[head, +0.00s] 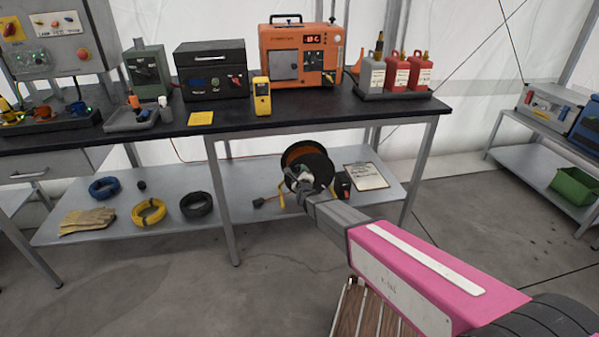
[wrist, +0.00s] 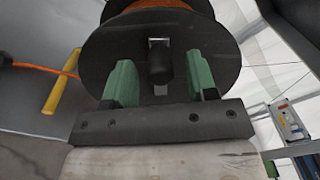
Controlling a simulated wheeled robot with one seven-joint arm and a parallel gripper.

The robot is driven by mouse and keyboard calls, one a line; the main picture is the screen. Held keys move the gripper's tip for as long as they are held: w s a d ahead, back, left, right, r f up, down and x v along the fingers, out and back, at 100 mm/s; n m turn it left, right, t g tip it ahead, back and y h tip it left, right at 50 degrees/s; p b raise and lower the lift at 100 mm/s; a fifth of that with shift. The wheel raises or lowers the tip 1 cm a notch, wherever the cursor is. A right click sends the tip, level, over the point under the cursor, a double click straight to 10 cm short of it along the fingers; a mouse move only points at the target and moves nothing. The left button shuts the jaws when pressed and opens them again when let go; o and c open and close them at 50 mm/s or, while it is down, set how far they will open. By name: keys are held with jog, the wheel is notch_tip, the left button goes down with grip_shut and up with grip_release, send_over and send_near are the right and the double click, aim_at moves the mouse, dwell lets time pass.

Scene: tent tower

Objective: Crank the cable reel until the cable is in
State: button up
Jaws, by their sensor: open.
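The cable reel (head: 307,157) stands on the lower shelf of the bench, a dark drum with orange cable wound on it. In the wrist view the reel's round black side (wrist: 205,60) fills the upper middle, with orange cable above it. A black crank knob (wrist: 160,68) sticks out from that side. My gripper (wrist: 160,85) is open, with one green finger on each side of the knob and gaps between. In the head view my gripper (head: 302,178) is in front of the reel and hides part of it. An orange cable end (wrist: 40,68) runs off to the left.
The lower shelf (head: 240,208) also holds cable coils (head: 149,212), gloves (head: 87,221) and a clipboard (head: 366,176). The bench top (head: 290,116) is above the reel. A yellow stand leg (wrist: 62,92) is left of my fingers.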

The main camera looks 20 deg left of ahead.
jog(key=shift+x, duration=1)
grip_shut()
jog(key=shift+d+r, duration=0.1)
jog(key=shift+d, duration=0.05)
